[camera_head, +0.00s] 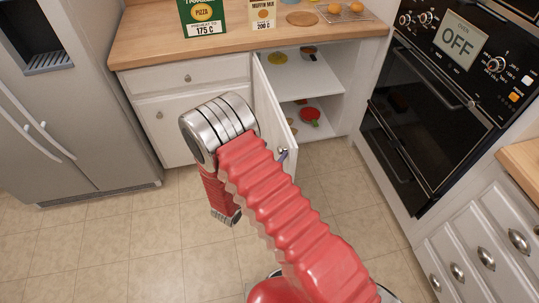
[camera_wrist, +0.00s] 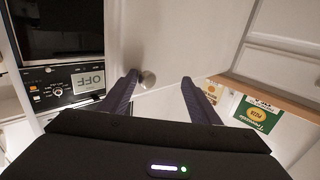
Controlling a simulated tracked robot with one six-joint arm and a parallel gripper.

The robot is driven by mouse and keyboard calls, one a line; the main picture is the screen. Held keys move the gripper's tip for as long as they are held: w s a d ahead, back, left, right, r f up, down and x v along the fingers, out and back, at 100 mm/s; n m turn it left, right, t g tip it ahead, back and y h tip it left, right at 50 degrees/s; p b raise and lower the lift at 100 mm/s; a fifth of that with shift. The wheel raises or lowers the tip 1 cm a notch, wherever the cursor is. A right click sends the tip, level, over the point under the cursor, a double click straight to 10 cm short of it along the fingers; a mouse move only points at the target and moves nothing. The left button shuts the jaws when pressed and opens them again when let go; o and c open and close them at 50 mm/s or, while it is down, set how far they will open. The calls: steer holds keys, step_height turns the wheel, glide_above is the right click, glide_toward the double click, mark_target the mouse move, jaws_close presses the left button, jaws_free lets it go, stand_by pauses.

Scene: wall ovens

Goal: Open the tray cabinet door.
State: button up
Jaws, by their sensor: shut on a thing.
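The white tray cabinet door (camera_head: 272,108) stands swung well out from the cabinet, hinged on its left side, and the shelves inside are exposed. Its round metal knob (camera_head: 281,150) is near the free edge. My gripper (camera_head: 284,156) is mostly hidden behind my red arm; only a bluish fingertip shows beside the knob. In the wrist view the door (camera_wrist: 165,35) fills the middle, with the knob (camera_wrist: 148,79) close to the left finger. My gripper (camera_wrist: 162,86) is shut on the door near its knob, with the fingers apart; the exact contact is hard to see.
The cabinet shelves (camera_head: 305,75) hold several small dishes. The wall oven (camera_head: 415,110) stands to the right and the fridge (camera_head: 65,120) to the left. The wooden worktop (camera_head: 160,35) carries boxes and food. Tiled floor (camera_head: 125,240) is open in front.

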steer(key=v, duration=1.3)
steer(key=shift+s+a, duration=0.25)
steer(key=shift+s, duration=0.05)
